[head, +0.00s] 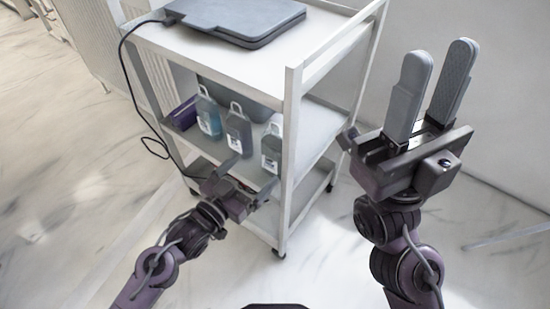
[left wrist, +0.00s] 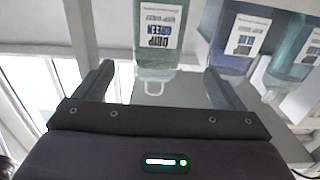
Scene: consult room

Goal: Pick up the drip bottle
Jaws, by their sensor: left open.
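Three drip bottles with hanging loops and white labels stand in a row on the trolley's middle shelf: a blue one (head: 208,115), a grey-blue one (head: 238,133) and a greenish one (head: 271,150). My left gripper (head: 248,178) is open and empty, low in front of the greenish bottle. In the left wrist view the greenish bottle (left wrist: 157,45) appears upside down, between the line of the open fingers and beyond their tips. The grey-blue bottle (left wrist: 232,42) and blue bottle (left wrist: 293,55) are to its right. My right gripper (head: 432,85) is raised, empty, its fingers apart.
The white trolley (head: 290,150) has a corner post close to the greenish bottle's right. A grey bin (head: 258,101) stands behind the bottles, and a purple box (head: 183,114) lies left of them. A grey laptop-like device (head: 235,20) lies on top, its black cable hanging left.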

